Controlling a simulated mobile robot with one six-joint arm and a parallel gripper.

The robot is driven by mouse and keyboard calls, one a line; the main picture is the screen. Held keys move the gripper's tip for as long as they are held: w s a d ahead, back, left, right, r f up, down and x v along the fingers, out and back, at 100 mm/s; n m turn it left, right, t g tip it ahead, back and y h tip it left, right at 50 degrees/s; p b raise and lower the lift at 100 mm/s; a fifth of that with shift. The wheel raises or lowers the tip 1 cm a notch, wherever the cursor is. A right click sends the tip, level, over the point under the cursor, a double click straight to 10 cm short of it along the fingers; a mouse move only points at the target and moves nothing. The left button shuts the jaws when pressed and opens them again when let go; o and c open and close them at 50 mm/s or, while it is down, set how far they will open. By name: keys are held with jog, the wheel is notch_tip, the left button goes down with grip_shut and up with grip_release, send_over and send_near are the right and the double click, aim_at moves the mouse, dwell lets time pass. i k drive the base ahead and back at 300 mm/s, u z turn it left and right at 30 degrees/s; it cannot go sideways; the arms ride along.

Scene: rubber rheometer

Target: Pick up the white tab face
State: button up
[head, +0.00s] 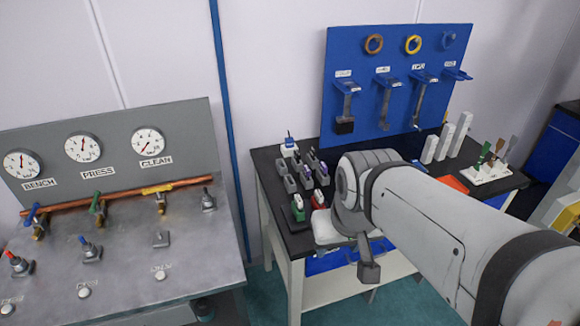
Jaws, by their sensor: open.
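I cannot clearly make out the white tab face. Small grey holders (290,184) stand in rows on the dark bench top, some with coloured or pale pieces. A green-and-white piece (298,207) and a red-and-white piece (318,198) stand at the front, just left of my wrist. My gripper (368,270) hangs over the bench's front edge, partly hidden by my own arm. It is open, and nothing shows in it. My arm covers the middle of the bench.
A blue tool board (365,70) with hanging tools and rings stands behind the bench (283,232). White blocks (445,140) and a white rack of brushes (487,170) are at right. A grey gauge panel (110,125) with valves is at left.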

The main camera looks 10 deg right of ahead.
aim_at(319, 198)
jog(key=u, duration=2.3)
jog(key=k, duration=1.75)
jog(key=z, duration=1.8)
jog(key=i, duration=1.7)
jog(key=z, duration=0.05)
